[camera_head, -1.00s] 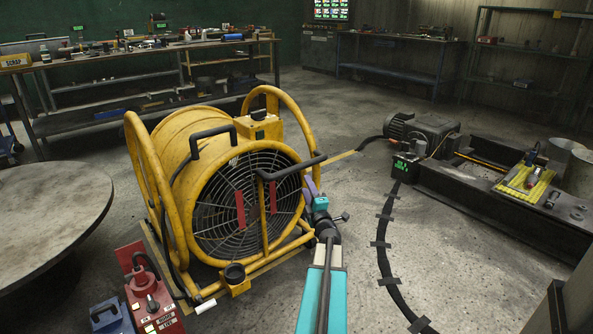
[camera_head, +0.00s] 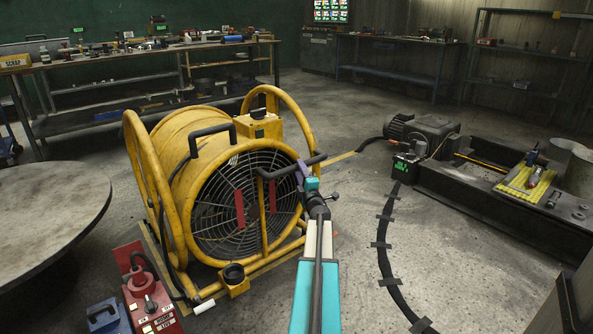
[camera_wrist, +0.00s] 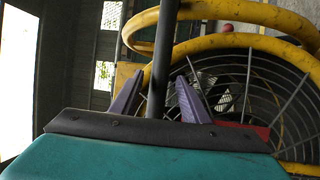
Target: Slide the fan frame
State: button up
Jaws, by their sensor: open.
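The yellow fan frame (camera_head: 153,190) is a tubular cage around a large drum fan with a dark round grille (camera_head: 228,205). It stands upright on the floor left of centre. A black push handle (camera_head: 290,167) crosses the front of the frame. My gripper (camera_head: 301,170) is at the right part of this handle, its purple fingers open. In the wrist view, the black handle (camera_wrist: 163,50) runs between the two spread fingers (camera_wrist: 160,92). Whether either finger touches it I cannot tell.
A red switch box (camera_head: 150,303) stands at the fan's front left, near a round table (camera_head: 45,210). A taped black cable (camera_head: 382,245) runs along the floor to the right. A motor (camera_head: 425,135) and dark steel bed (camera_head: 490,195) bound the right side. Workbenches line the back.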

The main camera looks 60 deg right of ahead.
jog(key=shift+b+x, duration=0.3)
jog(key=shift+x, duration=1.4)
grip_shut()
